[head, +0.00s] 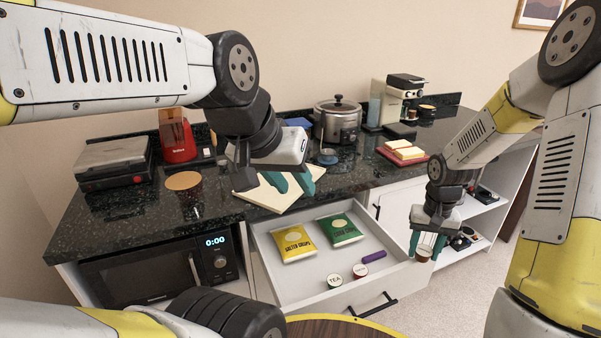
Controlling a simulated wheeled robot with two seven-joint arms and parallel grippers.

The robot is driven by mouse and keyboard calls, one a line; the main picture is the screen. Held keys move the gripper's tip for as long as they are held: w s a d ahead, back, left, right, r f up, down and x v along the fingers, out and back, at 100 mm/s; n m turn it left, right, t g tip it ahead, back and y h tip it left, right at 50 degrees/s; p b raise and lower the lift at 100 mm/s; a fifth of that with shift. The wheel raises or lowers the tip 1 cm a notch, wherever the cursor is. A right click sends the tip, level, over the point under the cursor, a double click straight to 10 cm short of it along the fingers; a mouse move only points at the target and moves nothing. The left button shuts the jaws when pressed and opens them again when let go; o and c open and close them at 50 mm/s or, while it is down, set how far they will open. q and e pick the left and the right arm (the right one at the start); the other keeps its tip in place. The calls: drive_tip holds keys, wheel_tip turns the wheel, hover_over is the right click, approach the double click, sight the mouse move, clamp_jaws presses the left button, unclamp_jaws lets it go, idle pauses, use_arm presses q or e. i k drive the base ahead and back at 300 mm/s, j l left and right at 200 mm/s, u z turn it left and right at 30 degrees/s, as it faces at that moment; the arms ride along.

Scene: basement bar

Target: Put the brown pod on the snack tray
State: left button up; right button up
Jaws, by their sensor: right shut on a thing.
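My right gripper (426,247) points down beyond the right end of the open drawer (262,235). It is shut on a small brown pod (424,255), whose lower part shows between the teal fingertips. My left gripper (290,183) is open and empty above a pale board (258,196) at the counter's front edge. A wood-grained surface with a yellow rim (345,320) is partly visible at the bottom of the view. A red tray (388,154) with bread-like slices sits on the counter. I cannot tell which of these is the snack tray.
The drawer holds a yellow packet (293,243), a green packet (340,229), a TEA pod (334,281), a red-marked pod (360,271) and a purple item (374,257). A microwave (145,278) is left of it. Open shelves (480,222) stand at right.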

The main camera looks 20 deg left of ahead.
sight(272, 189)
drive_tip(key=j+z, duration=0.1)
drive_tip(key=j, duration=0.75)
drive_tip(key=k+j+z, duration=0.15)
drive_tip(key=j, duration=0.7)
drive_tip(key=i, duration=0.05)
